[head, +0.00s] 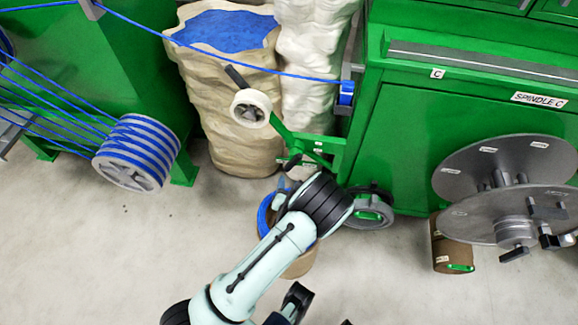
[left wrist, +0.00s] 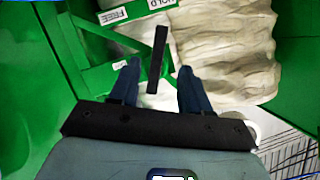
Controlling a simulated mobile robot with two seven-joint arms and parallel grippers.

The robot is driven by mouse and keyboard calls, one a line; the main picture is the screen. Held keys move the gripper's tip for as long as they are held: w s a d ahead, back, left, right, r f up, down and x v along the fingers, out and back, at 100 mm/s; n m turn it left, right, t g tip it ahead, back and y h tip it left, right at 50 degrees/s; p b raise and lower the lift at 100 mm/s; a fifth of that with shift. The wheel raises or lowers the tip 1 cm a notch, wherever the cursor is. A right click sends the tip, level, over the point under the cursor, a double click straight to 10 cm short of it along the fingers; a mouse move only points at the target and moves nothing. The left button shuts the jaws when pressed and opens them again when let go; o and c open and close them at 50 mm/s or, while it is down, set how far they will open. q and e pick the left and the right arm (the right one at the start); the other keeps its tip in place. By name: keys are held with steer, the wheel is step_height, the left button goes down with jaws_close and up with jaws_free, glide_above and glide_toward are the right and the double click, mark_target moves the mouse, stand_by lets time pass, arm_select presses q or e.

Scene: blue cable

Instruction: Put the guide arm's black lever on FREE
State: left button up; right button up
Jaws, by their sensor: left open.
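The black lever (left wrist: 157,60) shows in the left wrist view as a straight bar between my two fingers, with a gap on each side. Its far end points toward the HOLD label (left wrist: 160,3). The FREE label (left wrist: 112,17) is to the left of that, on the green bracket. My left gripper (left wrist: 156,82) is open around the lever, not closed on it. In the head view the green guide arm (head: 284,132) carries a white roller (head: 250,108).
A blue cable (head: 220,55) runs above the guide arm. A bin with blue cable (head: 265,215) stands under my arm.

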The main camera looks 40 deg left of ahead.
mark_target(289, 169)
arm_select(q)
steer(key=b+x, duration=0.2)
steer(key=x, duration=0.7)
steer(key=shift+w+a+f, duration=0.2)
steer(key=shift+w+f, duration=0.05)
steer(key=shift+w, duration=0.05)
steer(key=shift+w+a+f, duration=0.1)
steer(key=shift+w+a, duration=0.2)
steer(key=shift+w, duration=0.05)
arm_select(e)
steer(key=shift+t+h, duration=0.4)
steer(key=shift+t, duration=0.3)
steer(key=w+f, duration=0.1)
steer(key=w+d+f, duration=0.1)
steer(key=w, duration=0.1)
steer(key=w+d+f, duration=0.1)
steer(key=shift+w+d, duration=0.1)
steer(key=shift+w, duration=0.05)
arm_select(q)
jaws_close()
